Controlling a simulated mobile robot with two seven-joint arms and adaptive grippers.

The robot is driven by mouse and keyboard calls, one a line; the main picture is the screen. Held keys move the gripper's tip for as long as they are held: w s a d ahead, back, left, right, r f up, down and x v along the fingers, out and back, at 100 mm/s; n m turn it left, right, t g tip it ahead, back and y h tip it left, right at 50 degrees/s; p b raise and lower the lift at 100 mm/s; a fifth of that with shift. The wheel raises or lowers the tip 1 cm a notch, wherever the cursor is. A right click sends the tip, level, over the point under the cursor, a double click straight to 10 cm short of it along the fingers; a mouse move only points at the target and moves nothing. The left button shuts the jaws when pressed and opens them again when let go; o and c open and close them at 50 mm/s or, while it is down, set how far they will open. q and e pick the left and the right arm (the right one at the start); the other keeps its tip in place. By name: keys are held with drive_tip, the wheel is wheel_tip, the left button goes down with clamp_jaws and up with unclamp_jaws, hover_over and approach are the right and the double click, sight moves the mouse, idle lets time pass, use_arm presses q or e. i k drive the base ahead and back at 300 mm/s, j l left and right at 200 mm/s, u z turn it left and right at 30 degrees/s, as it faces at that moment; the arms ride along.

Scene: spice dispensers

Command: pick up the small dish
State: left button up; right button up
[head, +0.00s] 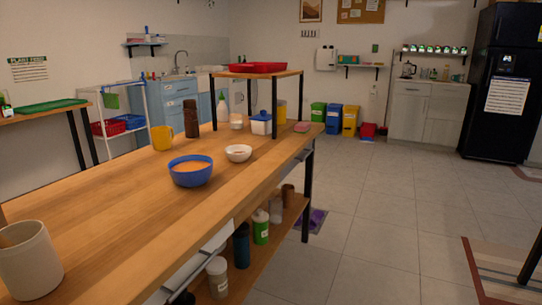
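A small white dish (238,154) stands upright on the long wooden table (130,220), behind and to the right of a larger blue bowl (191,177). It looks shallow and round, with a faint reddish mark or content too small to make out. A small pinkish item (302,127), perhaps a sponge or another dish, lies near the table's far right corner. Neither of my grippers is in view.
A yellow mug (162,138) and dark brown cylinder (191,119) stand left of the dish. A raised shelf with a red tray (257,67) stands behind it. A beige crock (28,265) is at near left. The table's near middle is clear; open floor lies right.

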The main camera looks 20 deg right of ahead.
sight(236, 154)
drive_tip(key=l+z, duration=0.1)
drive_tip(key=l, duration=0.3)
drive_tip(key=i+l+z, duration=0.1)
drive_tip(key=l, duration=0.3)
drive_tip(key=i+l+z, duration=0.15)
drive_tip(key=l, duration=0.2)
drive_tip(key=l+z, duration=0.1)
drive_tip(key=l, duration=0.3)
drive_tip(key=i+l+z, duration=0.1)
drive_tip(key=l, duration=0.25)
drive_tip(key=i+l+z, duration=0.1)
drive_tip(key=l, duration=0.25)
drive_tip(key=i, duration=0.1)
